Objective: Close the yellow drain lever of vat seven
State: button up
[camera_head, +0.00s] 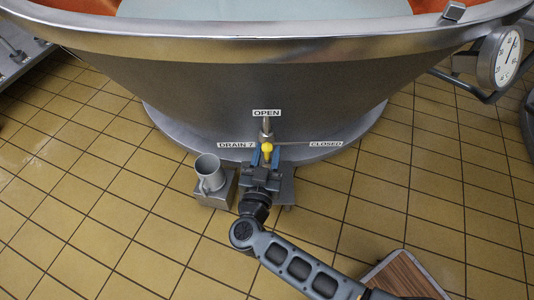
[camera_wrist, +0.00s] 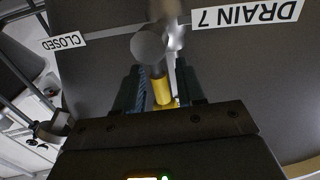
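My gripper (camera_head: 265,158) is at the lever, with one blue finger on each side. In the wrist view, the yellow lever (camera_wrist: 162,90) stands between the two fingers (camera_wrist: 160,92), which look apart from it. The gripper appears open around the lever. The lever's lower end is hidden by the gripper body.
A grey mug (camera_head: 209,174) stands on a metal block (camera_head: 214,194) close to the left of my gripper. A round dial gauge (camera_head: 507,58) hangs at the right. A wooden-topped stool or box (camera_head: 402,277) is at the lower right.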

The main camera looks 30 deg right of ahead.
jog(key=shift+c, duration=0.4)
grip_shut()
jog(key=shift+s, duration=0.1)
jog(key=shift+s+d+f+m+y+p, duration=0.35)
jog(key=shift+d+f+m+y+p, duration=0.25)
jog(key=shift+m, duration=2.05)
jog(key=shift+s+d+f+m+y+p, duration=0.35)
jog(key=shift+d+f+m+y, duration=0.4)
jog(key=shift+m, duration=1.85)
jog(key=shift+s+d+f+m+y+p, duration=0.5)
jog(key=shift+f+m, duration=0.3)
jog(key=shift+m, duration=1.85)
jog(key=shift+w+a, duration=0.1)
jog(key=shift+w, duration=0.05)
